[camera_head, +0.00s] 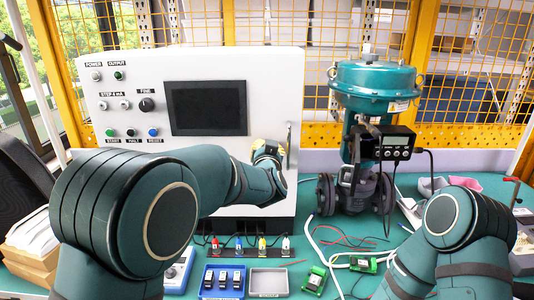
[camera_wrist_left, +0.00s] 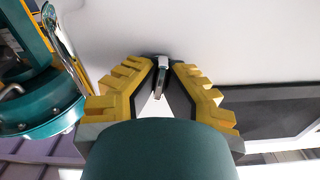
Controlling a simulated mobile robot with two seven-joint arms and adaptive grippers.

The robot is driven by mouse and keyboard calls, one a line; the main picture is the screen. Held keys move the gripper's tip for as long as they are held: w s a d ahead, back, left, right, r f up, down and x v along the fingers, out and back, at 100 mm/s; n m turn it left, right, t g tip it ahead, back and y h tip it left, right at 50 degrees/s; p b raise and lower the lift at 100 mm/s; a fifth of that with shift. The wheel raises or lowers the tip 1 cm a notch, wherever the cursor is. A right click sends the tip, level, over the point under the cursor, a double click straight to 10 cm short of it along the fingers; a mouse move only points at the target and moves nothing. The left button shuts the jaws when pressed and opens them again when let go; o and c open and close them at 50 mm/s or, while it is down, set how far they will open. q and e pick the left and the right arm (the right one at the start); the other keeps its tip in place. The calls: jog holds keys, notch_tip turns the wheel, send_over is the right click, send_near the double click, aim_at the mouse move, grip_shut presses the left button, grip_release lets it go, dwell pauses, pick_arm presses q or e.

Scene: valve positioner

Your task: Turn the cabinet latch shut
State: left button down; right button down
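The white cabinet (camera_head: 220,66) stands at the back left of the bench, with a dark screen and several buttons on its front. My left arm crosses in front of it. The left gripper (camera_head: 268,152) is at the cabinet's lower right front. In the left wrist view the small grey latch (camera_wrist_left: 163,72) stands out from the white face, between the yellow fingertips of the left gripper (camera_wrist_left: 164,70). The fingertips are close together on both sides of it and look shut on it. In the head view the gripper hides the latch. My right arm is at the lower right; its gripper is out of view.
A teal valve actuator (camera_head: 374,85) with a black display unit (camera_head: 395,145) stands right of the cabinet. Coloured plugs (camera_head: 239,245), a blue tray (camera_head: 222,282), a grey tray (camera_head: 268,282) and green terminal blocks (camera_head: 315,280) lie in front. White cables run across the bench.

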pick_arm(q)
jog(key=shift+a+r+n+b, duration=0.15)
jog(key=shift+n+b, duration=0.1)
jog(key=shift+n, duration=0.4)
jog(key=shift+r+n+b, duration=0.15)
jog(key=shift+n+b, duration=0.1)
jog(key=shift+n, duration=0.4)
jog(key=c, duration=1.1)
grip_release()
jog(key=shift+w, duration=0.1)
jog(key=shift+w+f, duration=0.1)
jog(key=shift+f, duration=0.1)
jog(key=s, duration=1.2)
jog(key=shift+s, duration=0.1)
